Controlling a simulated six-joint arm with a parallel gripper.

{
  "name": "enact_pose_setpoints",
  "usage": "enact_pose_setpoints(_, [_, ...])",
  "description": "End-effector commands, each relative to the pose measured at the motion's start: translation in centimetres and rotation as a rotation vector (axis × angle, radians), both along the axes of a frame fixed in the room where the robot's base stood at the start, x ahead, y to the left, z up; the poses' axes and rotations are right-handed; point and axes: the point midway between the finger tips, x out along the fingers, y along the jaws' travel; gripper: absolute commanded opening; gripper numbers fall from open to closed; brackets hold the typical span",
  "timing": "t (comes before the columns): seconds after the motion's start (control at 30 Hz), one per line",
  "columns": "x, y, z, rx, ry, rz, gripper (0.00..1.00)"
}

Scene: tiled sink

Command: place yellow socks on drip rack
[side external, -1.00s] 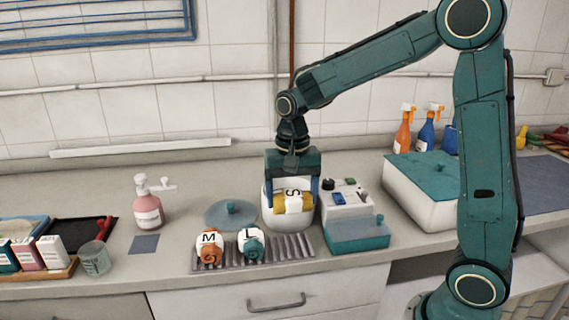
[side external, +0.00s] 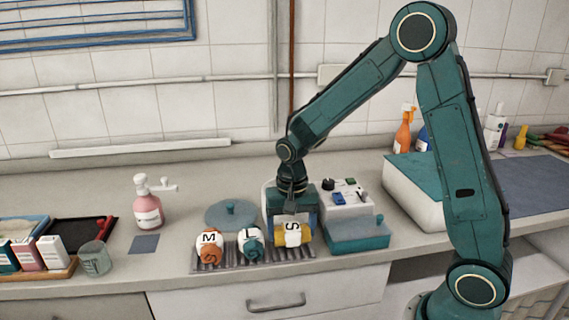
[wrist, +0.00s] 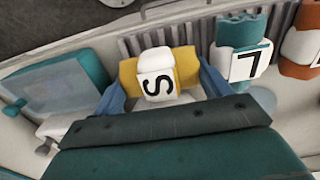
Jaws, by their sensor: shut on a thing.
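The yellow socks (side external: 292,236) are a rolled bundle with a white band marked S. They are at the right end of the ribbed grey drip rack (side external: 236,262), low over or touching it; I cannot tell which. My gripper (side external: 291,222) is above them, shut on the bundle. In the wrist view the yellow socks (wrist: 184,66) sit between my blue fingers. A teal bundle marked L (side external: 251,244) and an orange bundle marked M (side external: 209,246) stand on the rack to the left. The L bundle also shows in the wrist view (wrist: 240,50).
A white machine with a teal front box (side external: 357,236) stands close to the right of the socks. A round grey-blue lid (side external: 229,214) lies behind the rack. A pink pump bottle (side external: 147,208) and a glass (side external: 95,260) stand to the left.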

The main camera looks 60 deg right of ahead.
Motion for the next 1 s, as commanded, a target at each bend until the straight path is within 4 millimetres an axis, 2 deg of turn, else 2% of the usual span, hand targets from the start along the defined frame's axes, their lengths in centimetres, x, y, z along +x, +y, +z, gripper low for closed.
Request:
enact_pose_setpoints(0.1, [-0.04,0.01,-0.75,0.0,0.0,0.0,0.54])
enact_pose_setpoints(0.53, [-0.04,0.0,-1.11,0.0,0.001,0.0,0.54])
enact_pose_setpoints(0.57, [-0.04,0.01,-1.07,0.0,0.0,0.0,0.83])
enact_pose_setpoints(0.63, [-0.03,0.0,-1.06,0.0,0.0,0.0,0.96])
enact_pose_setpoints(0.67, [-0.03,0.0,-1.05,0.0,0.0,0.0,0.98])
enact_pose_setpoints(1.0, [-0.01,-0.01,-0.93,0.0,-0.001,0.0,0.98])
